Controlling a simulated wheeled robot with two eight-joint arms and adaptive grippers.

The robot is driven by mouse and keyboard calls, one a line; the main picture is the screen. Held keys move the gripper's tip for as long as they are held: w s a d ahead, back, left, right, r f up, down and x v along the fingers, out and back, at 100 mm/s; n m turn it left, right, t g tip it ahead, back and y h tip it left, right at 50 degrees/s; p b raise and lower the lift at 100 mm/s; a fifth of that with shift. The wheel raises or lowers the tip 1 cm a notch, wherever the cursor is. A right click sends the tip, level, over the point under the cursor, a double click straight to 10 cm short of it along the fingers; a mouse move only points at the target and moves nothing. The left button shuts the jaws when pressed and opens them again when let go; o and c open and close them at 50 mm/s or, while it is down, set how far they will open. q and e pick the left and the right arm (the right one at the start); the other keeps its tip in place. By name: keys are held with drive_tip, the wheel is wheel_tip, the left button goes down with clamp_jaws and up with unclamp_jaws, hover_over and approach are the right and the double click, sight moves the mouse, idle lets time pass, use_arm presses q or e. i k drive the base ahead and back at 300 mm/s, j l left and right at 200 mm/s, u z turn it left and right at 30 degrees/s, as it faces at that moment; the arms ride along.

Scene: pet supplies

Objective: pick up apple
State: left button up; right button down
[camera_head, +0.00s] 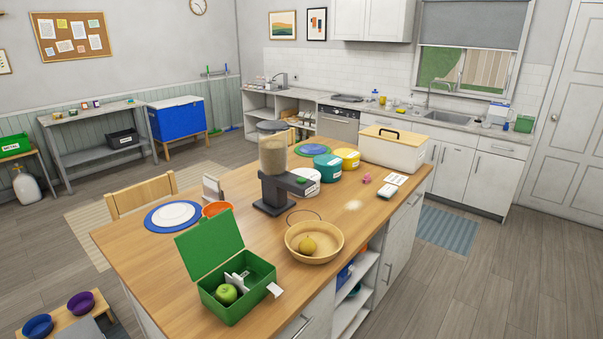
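A green apple (226,293) lies inside an open green box (237,312) near the front left edge of the wooden island. The box lid (209,245) stands raised at the back left. White cards or dividers (237,281) are in the box beside the apple, and a white tag (275,290) sticks out at its right side. Neither of my grippers is in view.
A wooden bowl (320,254) holding a yellow fruit (307,246) is to the right of the box. A dispenser (273,165), an orange bowl (217,209), and a blue mat with a white plate (173,214) stand behind. Bare tabletop (145,258) lies left of the box.

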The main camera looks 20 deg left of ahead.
sight(225, 295)
drive_tip(key=u, duration=1.25)
